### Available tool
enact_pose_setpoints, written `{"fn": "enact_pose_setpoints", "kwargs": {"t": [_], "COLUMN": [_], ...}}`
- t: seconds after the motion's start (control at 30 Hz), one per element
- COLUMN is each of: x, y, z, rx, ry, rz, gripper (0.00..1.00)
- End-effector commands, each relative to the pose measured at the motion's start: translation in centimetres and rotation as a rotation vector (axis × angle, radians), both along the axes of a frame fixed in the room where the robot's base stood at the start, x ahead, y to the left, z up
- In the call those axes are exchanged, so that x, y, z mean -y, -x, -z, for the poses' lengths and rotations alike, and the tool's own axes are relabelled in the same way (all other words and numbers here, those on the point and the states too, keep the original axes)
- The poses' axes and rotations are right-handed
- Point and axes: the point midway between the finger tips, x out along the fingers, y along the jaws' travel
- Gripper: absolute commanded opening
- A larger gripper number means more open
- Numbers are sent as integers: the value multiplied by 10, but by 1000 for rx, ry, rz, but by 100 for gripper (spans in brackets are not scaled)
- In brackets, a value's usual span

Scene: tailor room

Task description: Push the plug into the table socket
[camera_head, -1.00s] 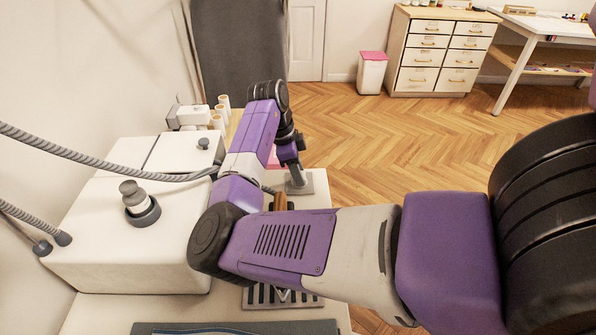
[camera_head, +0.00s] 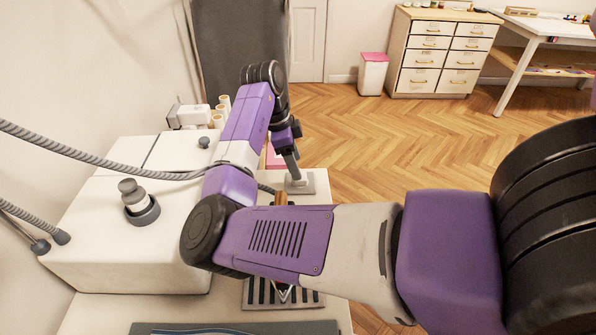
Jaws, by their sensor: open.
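My arm reaches in from the right and bends over the white table (camera_head: 100,312). Its wrist hangs down at the table's far right corner. My gripper (camera_head: 289,153) is small there and seen from behind; it is open. Just below it is a grey post on a flat grey plate (camera_head: 307,183); I cannot tell whether they touch. I cannot make out the plug or the table socket. My arm covers much of the table's middle, so they may be hidden behind it.
A large white box-shaped machine (camera_head: 125,265) with a grey knob (camera_head: 138,198) and ribbed hoses (camera_head: 95,152) fills the left. White spools (camera_head: 219,112) stand behind it. A slotted metal plate (camera_head: 310,300) lies in front, partly under my arm.

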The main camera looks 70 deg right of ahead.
Motion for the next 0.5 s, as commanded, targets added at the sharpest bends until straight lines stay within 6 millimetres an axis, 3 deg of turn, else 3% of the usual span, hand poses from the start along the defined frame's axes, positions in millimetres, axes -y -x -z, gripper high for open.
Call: {"fn": "enact_pose_setpoints", "kwargs": {"t": [0.2, 0.5], "x": [-3, -3], "y": [-7, -8], "z": [-27, -33], "rx": [1, 0], "ry": [0, 0], "rz": [3, 2], "gripper": [61, 61]}}
